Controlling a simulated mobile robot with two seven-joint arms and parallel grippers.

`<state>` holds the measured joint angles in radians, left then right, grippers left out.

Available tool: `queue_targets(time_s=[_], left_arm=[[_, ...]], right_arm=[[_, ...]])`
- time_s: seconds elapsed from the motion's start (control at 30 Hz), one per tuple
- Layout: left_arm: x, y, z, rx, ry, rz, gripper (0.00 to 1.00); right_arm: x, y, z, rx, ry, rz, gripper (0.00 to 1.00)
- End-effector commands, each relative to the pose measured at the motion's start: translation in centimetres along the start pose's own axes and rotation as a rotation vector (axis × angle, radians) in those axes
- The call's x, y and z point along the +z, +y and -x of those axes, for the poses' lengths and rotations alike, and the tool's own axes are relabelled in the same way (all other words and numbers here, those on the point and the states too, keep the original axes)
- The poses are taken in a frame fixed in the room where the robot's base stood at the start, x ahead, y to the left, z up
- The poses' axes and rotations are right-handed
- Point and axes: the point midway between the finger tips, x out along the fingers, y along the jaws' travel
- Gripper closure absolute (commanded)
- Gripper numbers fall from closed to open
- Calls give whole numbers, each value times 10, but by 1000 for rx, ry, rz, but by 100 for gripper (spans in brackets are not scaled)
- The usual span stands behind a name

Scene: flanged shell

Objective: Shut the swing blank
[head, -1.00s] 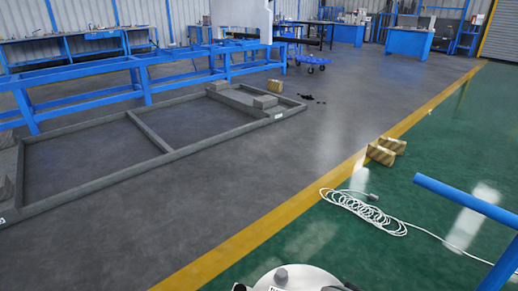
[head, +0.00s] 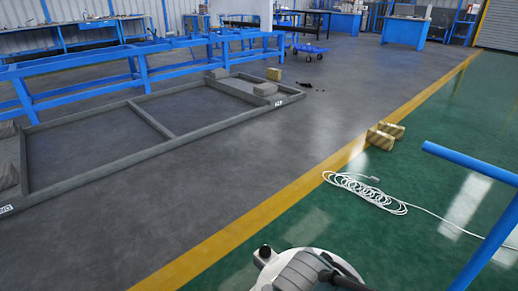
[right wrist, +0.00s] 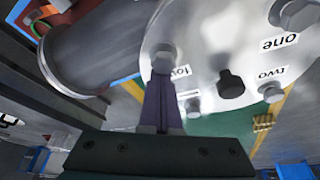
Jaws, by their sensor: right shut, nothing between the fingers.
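A pale round plate (right wrist: 215,60), likely the swing blank or its flange, fills the upper middle of the right wrist view. It carries several bolts, a dark knob (right wrist: 231,83) and labels, two reading "one" and "two". A grey cylinder (right wrist: 95,50) lies left of it. My right gripper (right wrist: 161,88) is shut and empty, its purple fingers pointing at a bolt (right wrist: 164,58) on the plate's near edge; whether they touch cannot be told. In the head view only part of a pale round top (head: 309,257) shows at the bottom, partly covered by a grey jointed part. My left gripper is out of view.
A blue rail (head: 470,163) stands at right. A grey floor frame (head: 165,153) and blue benches (head: 110,83) stand to the left. Open floor lies between.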

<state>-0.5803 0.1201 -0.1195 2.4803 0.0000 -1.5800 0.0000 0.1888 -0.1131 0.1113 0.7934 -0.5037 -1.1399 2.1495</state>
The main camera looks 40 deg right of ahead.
Motion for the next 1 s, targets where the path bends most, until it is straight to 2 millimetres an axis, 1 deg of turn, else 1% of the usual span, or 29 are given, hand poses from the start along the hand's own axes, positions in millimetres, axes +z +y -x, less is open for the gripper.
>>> queue_targets(time_s=[0.03, 0.33, 0.47, 0.57, 0.7, 0.73, 0.8, 0.9, 1.0], left_arm=[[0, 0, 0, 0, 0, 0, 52], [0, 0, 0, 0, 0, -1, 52], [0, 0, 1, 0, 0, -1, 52], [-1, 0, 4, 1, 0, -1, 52], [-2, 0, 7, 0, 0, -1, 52], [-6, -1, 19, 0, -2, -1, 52], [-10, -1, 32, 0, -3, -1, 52], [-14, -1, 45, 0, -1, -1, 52], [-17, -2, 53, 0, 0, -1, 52]], right_arm=[[3, 0, 1, 0, -7, -1, 100], [4, 0, 1, -1, -10, -1, 100], [0, -1, 0, -1, -9, -1, 100], [-14, -5, -4, -2, -5, 0, 100], [-44, -12, -14, -3, 2, 3, 100], [-41, -12, 5, -6, -6, 5, 100], [-41, -10, 26, -5, -6, 6, 100], [-41, -10, 48, -5, -5, 5, 100], [-40, -10, 66, -3, -3, 6, 100]])
